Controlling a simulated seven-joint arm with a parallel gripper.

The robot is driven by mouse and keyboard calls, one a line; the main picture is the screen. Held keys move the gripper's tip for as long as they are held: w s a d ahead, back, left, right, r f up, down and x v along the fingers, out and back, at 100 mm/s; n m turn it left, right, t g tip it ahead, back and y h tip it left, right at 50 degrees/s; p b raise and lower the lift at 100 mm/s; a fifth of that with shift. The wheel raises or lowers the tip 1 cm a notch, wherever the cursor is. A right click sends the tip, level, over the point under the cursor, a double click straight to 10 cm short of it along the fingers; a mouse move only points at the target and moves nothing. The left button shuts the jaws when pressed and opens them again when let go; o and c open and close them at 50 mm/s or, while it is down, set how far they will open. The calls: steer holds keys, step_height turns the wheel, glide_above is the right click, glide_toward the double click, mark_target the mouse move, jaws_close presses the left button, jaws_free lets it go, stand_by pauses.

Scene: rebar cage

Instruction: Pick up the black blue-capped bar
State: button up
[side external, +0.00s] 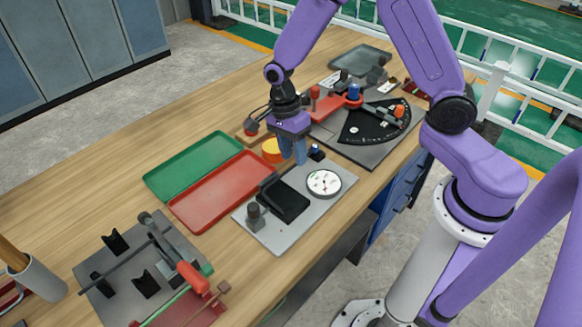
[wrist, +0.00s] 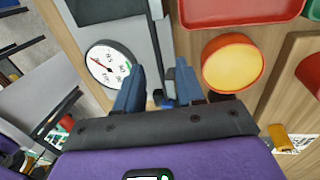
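A small black piece with a blue cap (side external: 316,151) stands at the back edge of the grey gauge plate in the side view, matching the black blue-capped bar. My gripper (side external: 292,161) points down just left of it in that picture, with its fingers apart. In the wrist view my gripper (wrist: 158,75) is open, and nothing is clearly held. A small blue and dark part (wrist: 167,103) shows low between the finger bases; most of it is hidden, and I cannot tell whether the fingers touch it.
The grey plate (side external: 277,235) carries a white dial (side external: 323,183) and a black block (side external: 284,199). A red tray (side external: 222,190), a green tray (side external: 193,165) and a yellow round dish (side external: 270,148) lie close by. A black fan-shaped board (side external: 372,128) stands behind.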

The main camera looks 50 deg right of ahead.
steer(key=shift+s+f, duration=0.15)
steer(key=shift+f, duration=0.45)
jaws_close()
steer(key=shift+r, duration=0.1)
